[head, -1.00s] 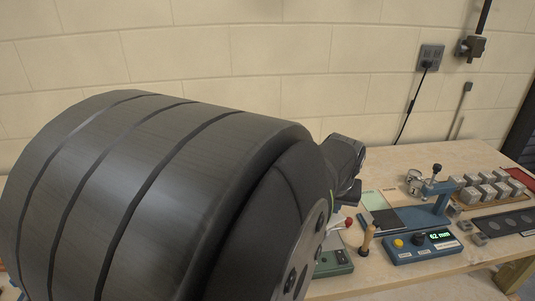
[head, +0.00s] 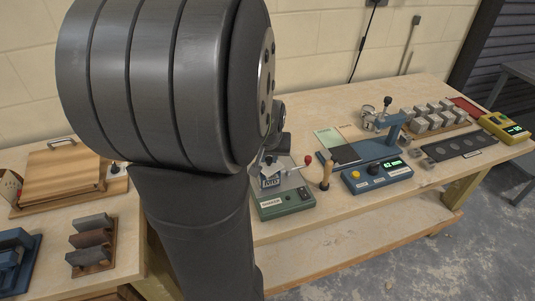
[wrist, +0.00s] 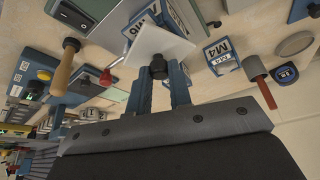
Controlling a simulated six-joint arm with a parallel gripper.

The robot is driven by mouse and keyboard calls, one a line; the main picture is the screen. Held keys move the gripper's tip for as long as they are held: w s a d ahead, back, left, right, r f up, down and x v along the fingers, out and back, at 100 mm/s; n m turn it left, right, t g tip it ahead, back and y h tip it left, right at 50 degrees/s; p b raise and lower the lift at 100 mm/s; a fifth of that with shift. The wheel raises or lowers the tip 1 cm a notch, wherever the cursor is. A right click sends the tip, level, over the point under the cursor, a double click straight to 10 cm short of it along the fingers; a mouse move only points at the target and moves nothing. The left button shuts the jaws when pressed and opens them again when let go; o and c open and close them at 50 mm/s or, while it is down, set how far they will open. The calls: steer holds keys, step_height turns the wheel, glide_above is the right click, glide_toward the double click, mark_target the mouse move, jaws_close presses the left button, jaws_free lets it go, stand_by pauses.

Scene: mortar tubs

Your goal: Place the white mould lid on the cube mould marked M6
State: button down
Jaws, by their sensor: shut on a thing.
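The white mould lid (wrist: 160,45) shows in the wrist view as a square plate with a black knob (wrist: 158,68). My gripper (wrist: 159,78) is shut on that knob between its two blue fingers. The cube mould marked M6 (wrist: 141,22) is just beyond the lid, which hides part of it; I cannot tell whether they touch. In the head view the M6 mould (head: 270,183) sits on the green shaker (head: 284,203), under the end of my arm. A second mould, marked M4 (wrist: 221,55), stands right of the lid in the wrist view.
A wooden-handled tool (head: 326,174) stands right of the shaker, near the blue unit with a green display (head: 377,175). Grey cubes (head: 434,117) stand farther right. A tape measure (wrist: 284,74) lies beyond M4. Wooden boards (head: 62,174) lie at the left.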

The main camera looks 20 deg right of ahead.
steer(key=shift+f, duration=0.1)
steer(key=shift+f, duration=0.5)
steer(key=c, duration=1.3)
jaws_free()
steer(key=shift+r, duration=0.3)
steer(key=v, duration=1.2)
steer(key=shift+r, duration=0.35)
